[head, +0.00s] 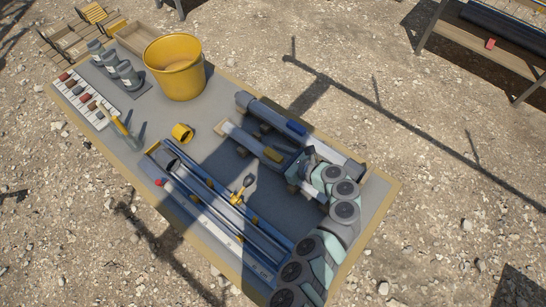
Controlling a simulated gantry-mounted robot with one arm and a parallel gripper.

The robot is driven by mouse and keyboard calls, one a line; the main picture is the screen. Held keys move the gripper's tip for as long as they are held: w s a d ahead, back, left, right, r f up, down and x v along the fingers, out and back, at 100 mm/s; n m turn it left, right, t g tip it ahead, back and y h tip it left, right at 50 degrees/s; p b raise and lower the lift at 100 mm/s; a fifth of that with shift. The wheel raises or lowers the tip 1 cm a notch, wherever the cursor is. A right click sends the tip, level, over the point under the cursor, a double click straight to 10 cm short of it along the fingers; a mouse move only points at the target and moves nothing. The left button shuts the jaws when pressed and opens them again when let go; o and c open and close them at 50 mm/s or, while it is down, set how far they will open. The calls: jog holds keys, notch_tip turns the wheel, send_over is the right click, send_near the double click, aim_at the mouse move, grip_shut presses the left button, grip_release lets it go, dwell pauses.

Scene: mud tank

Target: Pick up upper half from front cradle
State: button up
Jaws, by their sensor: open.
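A long grey half-pipe with a yellow band (273,155) lies in low supports near the middle of the table; I take it for the upper half in the front cradle, but cannot be sure. Its right part is hidden by my arm. A second long grey pipe with a blue band (296,127) lies parallel behind it. My gripper (297,170) is open, pointing left-down, over or beside the right part of the yellow-banded piece. Its fingers are small and partly hidden. I cannot tell whether they touch it.
A yellow bucket (174,68), a yellow cup (182,132), grey bottles (127,74) and a sample tray (80,95) stand left. Grey table surface (205,143) shows between them.

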grip_shut()
dwell(0.5)
dwell(0.9)
